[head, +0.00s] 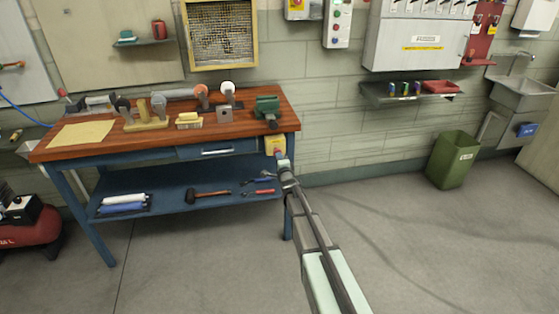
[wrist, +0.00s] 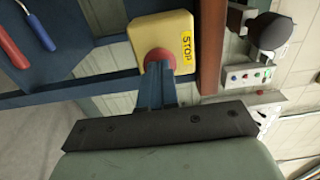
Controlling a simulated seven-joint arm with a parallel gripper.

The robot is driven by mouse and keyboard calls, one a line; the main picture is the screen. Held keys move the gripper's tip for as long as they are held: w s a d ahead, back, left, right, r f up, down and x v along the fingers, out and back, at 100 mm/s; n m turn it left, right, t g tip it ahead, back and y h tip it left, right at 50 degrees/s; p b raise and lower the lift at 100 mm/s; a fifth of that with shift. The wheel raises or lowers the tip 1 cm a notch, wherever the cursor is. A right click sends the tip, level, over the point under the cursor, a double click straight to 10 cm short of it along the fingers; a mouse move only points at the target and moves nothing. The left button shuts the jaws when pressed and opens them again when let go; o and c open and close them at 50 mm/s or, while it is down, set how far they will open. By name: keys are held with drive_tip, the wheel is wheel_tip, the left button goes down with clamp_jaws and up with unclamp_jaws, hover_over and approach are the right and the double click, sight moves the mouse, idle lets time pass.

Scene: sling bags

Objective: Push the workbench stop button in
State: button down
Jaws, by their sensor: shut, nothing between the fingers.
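The stop button is a red round button (wrist: 160,57) on a yellow box (wrist: 168,27) with a yellow STOP label. In the head view the yellow box (head: 274,141) is fixed at the right end of the workbench (head: 170,125), just under its wooden top. My gripper (wrist: 157,72) is shut and empty, its fingertips right at the button and covering its lower part in the wrist view. In the head view my gripper (head: 280,158) hides the button. I cannot tell whether the tips touch it or how far in it sits.
A green vice (head: 266,107) and several tools stand on the bench top. A lower shelf (head: 180,190) holds a hammer (head: 209,193) and pliers (head: 258,191). The floor right of the bench is clear.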

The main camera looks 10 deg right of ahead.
drive_tip(key=shift+w, duration=1.05)
drive_tip(key=s, duration=1.4)
drive_tip(key=shift+s, duration=0.2)
